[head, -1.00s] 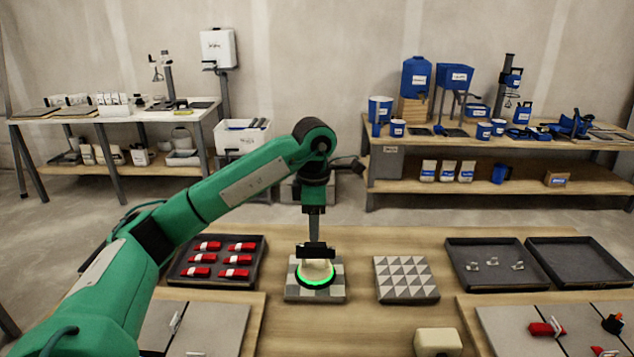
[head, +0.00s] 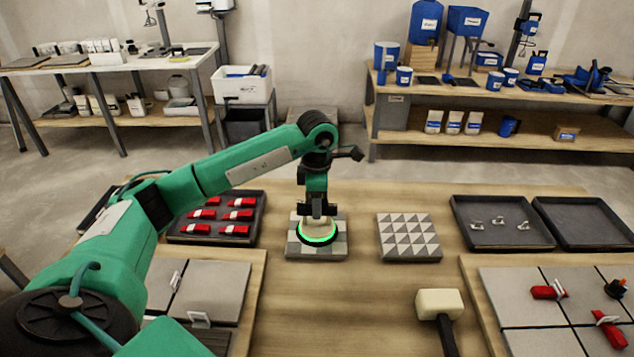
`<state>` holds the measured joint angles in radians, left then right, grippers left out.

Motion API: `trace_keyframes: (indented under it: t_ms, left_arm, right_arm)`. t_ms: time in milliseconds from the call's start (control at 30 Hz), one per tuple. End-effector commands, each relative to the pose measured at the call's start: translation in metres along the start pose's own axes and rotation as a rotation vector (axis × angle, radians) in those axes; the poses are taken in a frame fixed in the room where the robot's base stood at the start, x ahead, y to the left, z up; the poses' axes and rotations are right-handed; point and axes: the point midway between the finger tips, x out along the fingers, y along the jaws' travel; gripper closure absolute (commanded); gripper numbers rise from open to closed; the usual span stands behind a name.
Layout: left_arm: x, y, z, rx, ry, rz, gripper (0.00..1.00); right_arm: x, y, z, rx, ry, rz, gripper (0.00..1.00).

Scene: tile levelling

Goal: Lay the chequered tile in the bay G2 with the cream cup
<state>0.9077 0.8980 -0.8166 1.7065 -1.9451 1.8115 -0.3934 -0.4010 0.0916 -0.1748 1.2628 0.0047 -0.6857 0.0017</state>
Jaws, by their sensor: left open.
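The chequered tile (head: 333,247), in light and dark grey squares, lies flat on the wooden table in the middle of the head view. The cream cup (head: 317,228) stands on it, with a glowing green ring around its base. My left gripper (head: 317,214) points down at the top of the cup with its jaws open. The jaws are small here, and I cannot tell whether they touch the cup. I cannot read any bay label, so I cannot tell which bay is G2. My right gripper is not in view.
A triangle-patterned tile (head: 408,237) lies to the right. A mallet (head: 440,303) lies in front of it. A tray of red pieces (head: 258,213) is at left, and dark trays (head: 543,240) are at right. Boards with grey tiles (head: 512,290) fill both front corners.

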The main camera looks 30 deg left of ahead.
Motion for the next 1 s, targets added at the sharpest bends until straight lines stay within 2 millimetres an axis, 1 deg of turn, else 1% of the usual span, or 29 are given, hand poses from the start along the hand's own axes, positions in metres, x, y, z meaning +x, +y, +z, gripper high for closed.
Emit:
trace_keyframes:
  t_ms: [33, 200, 333, 567, 700, 800, 867, 900, 967, 1000]
  left_arm:
    - [0.007, -0.001, 0.000, 0.000, 0.002, -0.003, 0.55]
    - [0.022, 0.000, 0.000, 0.000, 0.001, -0.001, 0.55]
    - [0.026, 0.000, 0.000, 0.001, 0.000, 0.000, 0.55]
    - [0.026, 0.000, 0.000, 0.001, 0.000, 0.000, 0.55]
    - [0.026, 0.000, 0.000, 0.001, 0.000, 0.000, 0.82]
    - [0.026, 0.000, 0.000, 0.001, 0.000, 0.000, 1.00]
    - [0.026, 0.000, 0.000, 0.001, 0.000, 0.000, 1.00]
    - [0.026, 0.000, 0.000, 0.001, 0.000, 0.000, 0.84]
    - [0.026, 0.000, 0.000, 0.001, 0.000, 0.000, 0.96]
    - [0.026, 0.000, 0.000, 0.001, 0.000, 0.000, 1.00]
  right_arm:
    - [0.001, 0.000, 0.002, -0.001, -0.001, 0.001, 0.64]
    - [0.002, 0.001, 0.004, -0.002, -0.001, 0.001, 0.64]
    - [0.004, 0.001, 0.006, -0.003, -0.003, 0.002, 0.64]
    - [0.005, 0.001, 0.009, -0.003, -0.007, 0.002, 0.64]
    - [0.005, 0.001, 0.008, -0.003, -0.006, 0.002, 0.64]
    - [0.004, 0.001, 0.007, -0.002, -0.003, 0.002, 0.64]
    - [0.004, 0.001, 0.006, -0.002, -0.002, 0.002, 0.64]
    - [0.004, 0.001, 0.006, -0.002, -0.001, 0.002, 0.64]
    - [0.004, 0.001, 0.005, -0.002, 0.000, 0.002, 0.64]
    - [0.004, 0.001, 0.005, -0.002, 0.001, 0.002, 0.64]
